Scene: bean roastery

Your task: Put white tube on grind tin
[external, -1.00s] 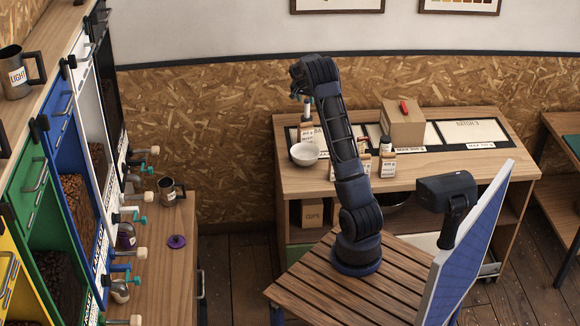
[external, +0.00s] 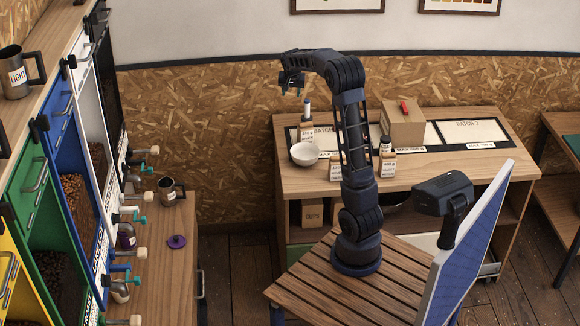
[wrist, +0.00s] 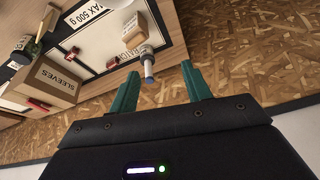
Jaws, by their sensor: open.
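The white tube (external: 307,108), with a blue end, stands upright at the back left of the far desk. It also shows in the wrist view (wrist: 147,62), between and beyond my fingertips. My gripper (external: 292,88) is in the air above and slightly left of the tube, apart from it. Its teal fingers are spread and empty in the wrist view (wrist: 160,85).
A white bowl (external: 304,154) stands just in front of the tube. A purple disc (external: 176,241) lies on the left counter (external: 165,285). Dispenser handles stick out over that counter.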

